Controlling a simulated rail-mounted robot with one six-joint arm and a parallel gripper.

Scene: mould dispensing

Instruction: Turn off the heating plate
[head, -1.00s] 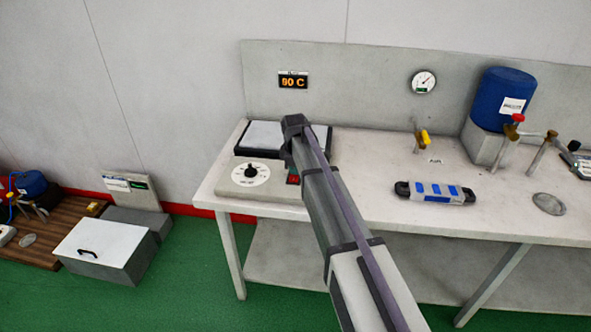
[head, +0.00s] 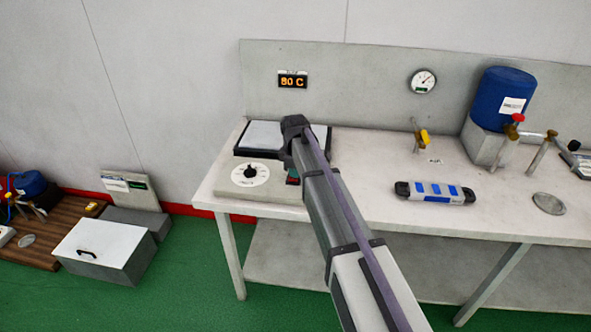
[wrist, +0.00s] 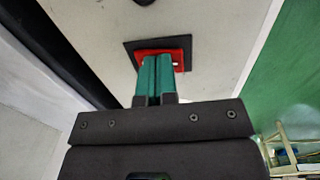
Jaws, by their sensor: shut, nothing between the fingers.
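The heating plate (head: 262,135) sits at the left end of the workbench, partly behind my arm. Its control box (head: 236,190) has a round white dial (head: 250,174). In the wrist view a red switch (wrist: 180,58) sits in a black frame on the pale panel. My gripper (wrist: 157,58) is shut and empty, with its teal fingertips over the red switch and covering its middle. I cannot tell whether they touch it. In the head view the fingertips are small beside my arm, and the switch is mostly hidden. The wall display (head: 292,82) reads about 80 C.
On the bench (head: 365,215) to the right are a blue-and-grey tool (head: 435,193), a yellow-handled tap (head: 421,137), a blue drum (head: 503,98) and a drain (head: 549,203). A gauge (head: 422,81) hangs on the back panel. A grey box (head: 105,250) stands on the floor at left.

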